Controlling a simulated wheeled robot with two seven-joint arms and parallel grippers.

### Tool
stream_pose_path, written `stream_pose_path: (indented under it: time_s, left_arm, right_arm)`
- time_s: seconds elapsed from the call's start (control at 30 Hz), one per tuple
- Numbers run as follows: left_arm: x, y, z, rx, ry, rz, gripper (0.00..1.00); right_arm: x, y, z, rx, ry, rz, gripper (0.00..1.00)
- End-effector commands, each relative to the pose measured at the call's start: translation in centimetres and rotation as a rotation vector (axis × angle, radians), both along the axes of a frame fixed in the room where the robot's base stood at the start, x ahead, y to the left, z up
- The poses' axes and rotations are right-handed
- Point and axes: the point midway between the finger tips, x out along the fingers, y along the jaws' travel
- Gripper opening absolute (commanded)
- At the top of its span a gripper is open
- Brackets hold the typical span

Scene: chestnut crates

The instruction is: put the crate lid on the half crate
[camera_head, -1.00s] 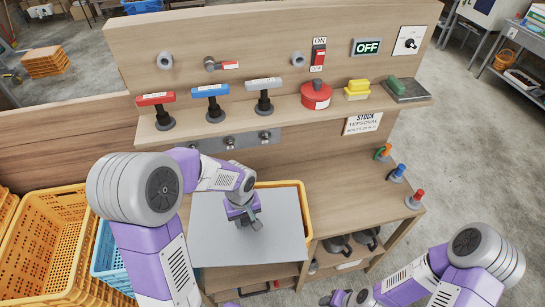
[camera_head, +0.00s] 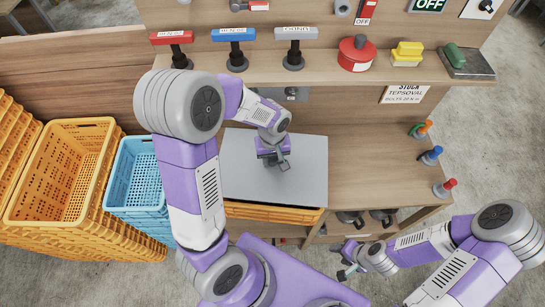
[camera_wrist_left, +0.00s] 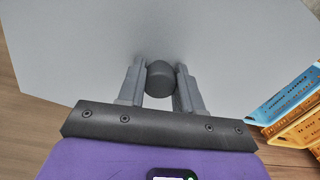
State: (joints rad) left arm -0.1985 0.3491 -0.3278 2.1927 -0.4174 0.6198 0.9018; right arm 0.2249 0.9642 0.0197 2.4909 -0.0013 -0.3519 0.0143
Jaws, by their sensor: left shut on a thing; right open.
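The crate lid (camera_head: 250,185) is a flat grey sheet with a dark knob (camera_wrist_left: 161,82) on top. My left gripper (camera_head: 281,160) is shut on that knob, and the fingers show on both sides of it in the left wrist view (camera_wrist_left: 160,88). The half crate (camera_head: 270,213) is yellow and sits on the bench under the lid. Only its front side shows below the lid's front edge; the rest is hidden, so I cannot tell whether the lid touches the rim. My right gripper (camera_head: 346,262) is open and empty, low in front of the bench.
Stacked yellow crates (camera_head: 62,170) and a blue crate (camera_head: 137,180) stand left of the bench. A shelf (camera_head: 330,72) above holds red, blue and grey handles, a red pot (camera_head: 356,54) and a yellow block (camera_head: 406,54). The bench top (camera_head: 375,165) is clear right of the lid.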

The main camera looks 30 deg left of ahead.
Motion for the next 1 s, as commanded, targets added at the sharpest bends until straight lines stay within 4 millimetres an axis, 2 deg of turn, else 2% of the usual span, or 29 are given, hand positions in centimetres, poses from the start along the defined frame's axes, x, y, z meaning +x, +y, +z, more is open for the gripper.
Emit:
stream_pose_path:
  time_s: [0.3,0.5,1.0]
  left_arm:
    - [0.0,0.0,-2.9,0.0,-0.001,0.0,0.0]
    - [0.0,0.0,-4.0,0.0,-0.001,0.0,0.0]
    - [0.0,0.0,-4.2,0.0,-0.001,0.0,0.0]
  right_arm:
    - [0.0,0.0,-2.4,0.0,0.0,0.0,0.5]
    - [0.0,0.0,-3.4,0.0,0.0,0.0,0.5]
    - [0.0,0.0,-3.5,0.0,0.0,0.0,0.5]
